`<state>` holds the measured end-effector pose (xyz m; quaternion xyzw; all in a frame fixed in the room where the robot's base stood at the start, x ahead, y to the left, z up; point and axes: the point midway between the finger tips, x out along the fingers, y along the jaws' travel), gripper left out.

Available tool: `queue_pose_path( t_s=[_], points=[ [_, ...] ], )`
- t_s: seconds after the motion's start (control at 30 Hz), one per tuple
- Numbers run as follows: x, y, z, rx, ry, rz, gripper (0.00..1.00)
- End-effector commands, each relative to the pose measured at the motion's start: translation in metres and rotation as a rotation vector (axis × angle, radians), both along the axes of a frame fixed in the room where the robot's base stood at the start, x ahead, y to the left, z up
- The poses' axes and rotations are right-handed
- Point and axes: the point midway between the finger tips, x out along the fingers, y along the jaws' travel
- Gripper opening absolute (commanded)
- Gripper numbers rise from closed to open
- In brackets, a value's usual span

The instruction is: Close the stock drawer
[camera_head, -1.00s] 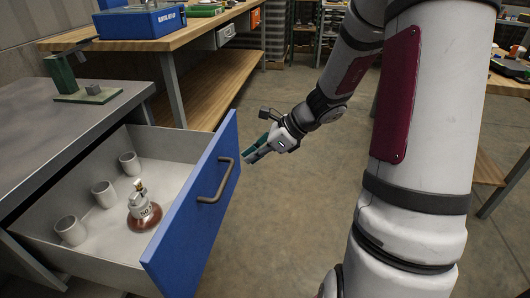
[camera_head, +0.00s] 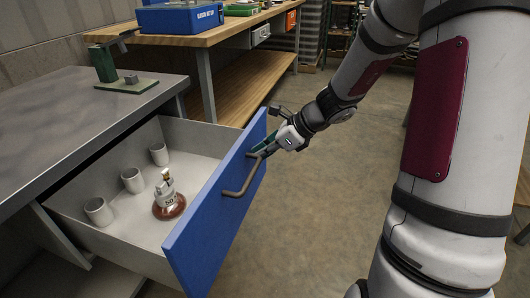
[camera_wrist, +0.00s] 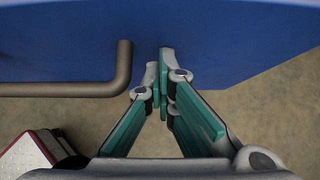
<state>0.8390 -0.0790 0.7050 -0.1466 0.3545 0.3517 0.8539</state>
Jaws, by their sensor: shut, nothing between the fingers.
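The stock drawer (camera_head: 105,243) is pulled out from under the grey bench. Its blue front (camera_head: 205,240) has a dark bar handle (camera_head: 240,180); the front also fills the top of the wrist view (camera_wrist: 230,40). My gripper (camera_head: 262,150) is shut and empty at the outer side of the front, near the handle's far end. In the wrist view the fingertips (camera_wrist: 161,88) are together, close to the blue face and just right of the handle's bend (camera_wrist: 122,75). Whether they touch the face I cannot tell.
Inside the drawer are white cups (camera_head: 132,180) and a brown-based insulator piece (camera_head: 168,201). The grey benchtop (camera_head: 60,120) carries a green stand (camera_head: 125,84). A wooden bench (camera_head: 225,32) with a blue box stands behind. The floor right of the drawer is clear.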

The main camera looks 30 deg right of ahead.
Motion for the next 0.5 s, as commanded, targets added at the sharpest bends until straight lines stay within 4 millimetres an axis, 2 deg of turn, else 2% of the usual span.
queue_pose_path(
  t_s=[0.27, 0.5],
  points=[
    [0.038, 0.042, 0.001, 0.003, -0.001, 0.011, 0.00],
    [0.085, 0.090, 0.002, 0.004, -0.001, 0.011, 0.00]
  ],
)
